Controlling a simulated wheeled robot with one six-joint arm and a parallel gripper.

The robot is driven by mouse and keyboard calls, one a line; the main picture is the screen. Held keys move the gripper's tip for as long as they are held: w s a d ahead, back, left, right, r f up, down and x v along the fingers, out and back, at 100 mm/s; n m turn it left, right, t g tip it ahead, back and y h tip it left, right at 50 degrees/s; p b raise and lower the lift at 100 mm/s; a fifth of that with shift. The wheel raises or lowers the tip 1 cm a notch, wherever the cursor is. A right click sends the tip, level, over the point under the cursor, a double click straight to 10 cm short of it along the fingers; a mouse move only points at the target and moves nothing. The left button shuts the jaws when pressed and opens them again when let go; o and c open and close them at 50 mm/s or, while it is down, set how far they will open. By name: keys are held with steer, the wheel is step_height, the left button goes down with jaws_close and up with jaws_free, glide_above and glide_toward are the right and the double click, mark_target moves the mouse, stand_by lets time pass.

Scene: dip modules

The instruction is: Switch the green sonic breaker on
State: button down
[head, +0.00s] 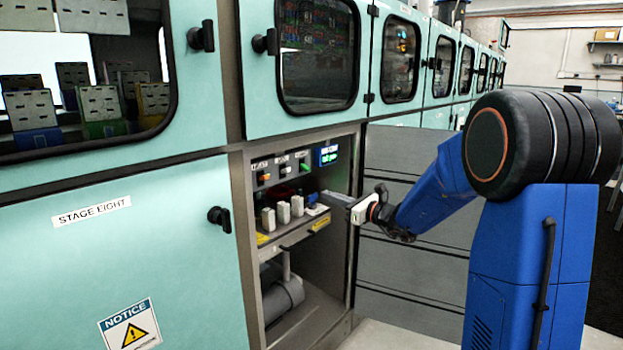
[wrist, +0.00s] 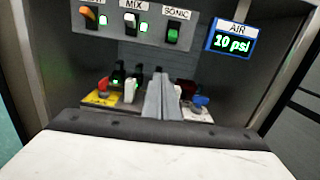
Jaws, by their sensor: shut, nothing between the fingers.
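The green sonic breaker (wrist: 173,34) sits under the SONIC label at the right end of a grey switch panel in the wrist view. It also shows small in the head view (head: 304,166). I see no lit lamp beside it, while green lamps glow beside the orange switch (wrist: 89,14) and the white MIX switch (wrist: 131,27). Whether its lever is up or down is too small to tell. My gripper (wrist: 161,78) is shut and empty, its fingers pointing into the cabinet opening. In the wrist picture the fingertips are below the green breaker, apart from it.
A blue-framed AIR display (wrist: 230,41) reading 10 psi is right of the panel. Below is a shelf with a red knob (wrist: 103,84) on a yellow plate, a blue knob (wrist: 201,101) and several white-topped levers (head: 283,213). Cabinet walls (head: 240,200) bound the opening on both sides.

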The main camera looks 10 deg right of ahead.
mark_target(302, 165)
steer(key=shift+w+d+f+m, duration=0.1)
steer(key=shift+w+d+m, duration=0.2)
steer(key=shift+w+d, duration=0.2)
steer(key=shift+a, duration=0.1)
steer(key=shift+w+a+r, duration=0.7)
steer(key=shift+w+a, duration=0.15)
steer(key=shift+w, duration=0.3)
steer(key=shift+w+a+r, duration=0.7)
steer(key=shift+w+a, duration=0.1)
steer(key=shift+w, duration=0.3)
steer(key=shift+w+a+r, duration=0.7)
steer(key=shift+w+a, duration=0.15)
steer(key=shift+w, duration=0.3)
